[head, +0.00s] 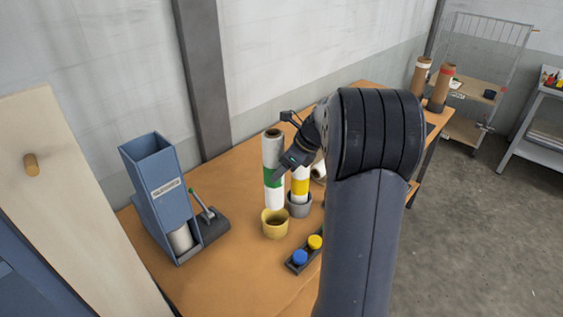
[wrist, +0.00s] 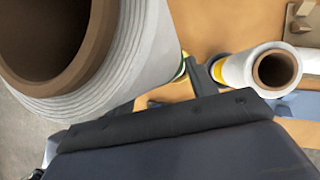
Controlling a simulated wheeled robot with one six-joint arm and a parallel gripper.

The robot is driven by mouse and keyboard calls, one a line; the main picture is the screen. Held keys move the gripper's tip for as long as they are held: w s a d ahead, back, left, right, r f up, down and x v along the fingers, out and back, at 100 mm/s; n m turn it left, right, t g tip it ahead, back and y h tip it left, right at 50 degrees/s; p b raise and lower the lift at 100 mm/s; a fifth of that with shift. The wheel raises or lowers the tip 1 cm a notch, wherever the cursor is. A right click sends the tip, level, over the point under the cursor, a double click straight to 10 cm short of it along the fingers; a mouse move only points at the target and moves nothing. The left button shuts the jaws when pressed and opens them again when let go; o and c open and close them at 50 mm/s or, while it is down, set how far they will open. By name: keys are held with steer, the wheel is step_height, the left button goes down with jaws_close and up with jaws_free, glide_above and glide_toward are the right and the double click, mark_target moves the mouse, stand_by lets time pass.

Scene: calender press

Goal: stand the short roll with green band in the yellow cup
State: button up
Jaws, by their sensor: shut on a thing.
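The roll with the green band (head: 273,158) is white with a brown core and stands upright in the head view. My gripper (head: 281,173) is shut on it near the green band. In the wrist view the same roll (wrist: 150,50) fills the upper left, with its open core end close to the camera. The yellow cup (head: 275,227) stands on the table, just below and in front of the roll's lower end. Its opening shows, and the roll's lower end appears outside it, near the far rim. I cannot tell the gap between them.
A yellow-banded roll (head: 300,184) stands in a grey cup (head: 299,207) close to the right of the held roll. A dark tray (head: 291,266) with blue and yellow caps lies in front. A blue-grey dispenser (head: 160,190) and a lever device (head: 207,218) stand left.

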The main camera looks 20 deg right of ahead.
mark_target(283, 197)
steer(key=shift+f+b, duration=2.75)
steer(key=shift+f, duration=1.9)
steer(key=shift+c, duration=0.2)
steer(key=o, duration=1.2)
steer(key=b+v, duration=0.1)
steer(key=v, duration=1)
steer(key=shift+a+f, duration=0.1)
steer(key=shift+f, duration=0.05)
